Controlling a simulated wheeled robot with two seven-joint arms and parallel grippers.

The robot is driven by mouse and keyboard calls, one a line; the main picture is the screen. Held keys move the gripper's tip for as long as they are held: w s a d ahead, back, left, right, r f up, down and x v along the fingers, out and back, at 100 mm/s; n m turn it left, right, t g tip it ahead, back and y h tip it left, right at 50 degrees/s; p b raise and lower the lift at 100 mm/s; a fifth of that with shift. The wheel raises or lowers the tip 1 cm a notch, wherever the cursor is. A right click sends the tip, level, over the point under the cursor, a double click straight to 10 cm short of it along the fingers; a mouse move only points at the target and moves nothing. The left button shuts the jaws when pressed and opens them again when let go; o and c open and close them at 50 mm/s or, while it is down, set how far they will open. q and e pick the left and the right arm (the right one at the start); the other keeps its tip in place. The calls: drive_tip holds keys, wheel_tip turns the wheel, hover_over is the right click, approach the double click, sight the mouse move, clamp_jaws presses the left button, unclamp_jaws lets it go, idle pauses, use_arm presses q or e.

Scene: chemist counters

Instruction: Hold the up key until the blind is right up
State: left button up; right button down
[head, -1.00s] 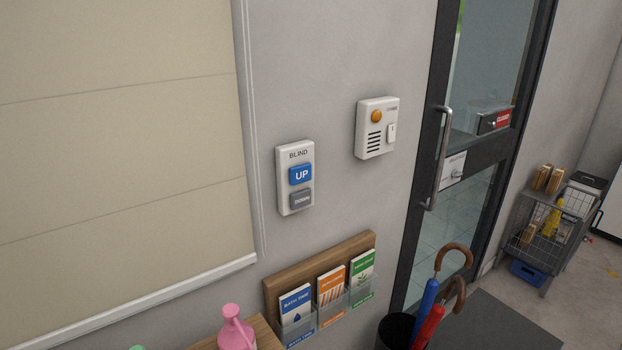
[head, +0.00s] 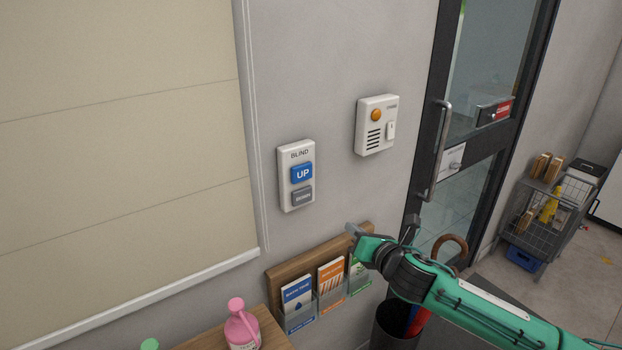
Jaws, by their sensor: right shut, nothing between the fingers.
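The white blind switch (head: 296,152) is on the grey wall, with a blue UP key (head: 302,173) above a grey DOWN key (head: 302,196). The cream blind (head: 120,140) hangs to the left, its white bottom bar (head: 160,293) low in the picture. My right gripper (head: 352,230) is shut and empty, in front of the leaflet rack, below and to the right of the switch. It appears apart from the keys. My left gripper is not in view.
A white box with an orange button (head: 377,126) is on the wall right of the switch. A wooden leaflet rack (head: 280,275) is below. A pink bottle (head: 241,326) stands at bottom left. A glass door (head: 470,150) and umbrella stand (head: 390,325) are at right.

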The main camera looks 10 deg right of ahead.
drive_tip(key=s+a+r+n+y, duration=0.2)
drive_tip(key=s+a+r+n, duration=0.2)
drive_tip(key=r, duration=0.7)
drive_tip(key=s+n, duration=0.2)
drive_tip(key=s, duration=0.1)
drive_tip(key=shift+r+n+t+y+p, duration=0.3)
drive_tip(key=shift+r+n+t, duration=0.1)
drive_tip(key=shift+w, duration=0.1)
drive_tip(key=p, duration=0.5)
approach(303, 173)
drive_tip(key=x, duration=0.5)
drive_tip(key=shift+r, duration=0.1)
drive_tip(key=shift+p+x, duration=0.3)
drive_tip(key=shift+x, duration=0.6)
drive_tip(key=shift+w, duration=0.1)
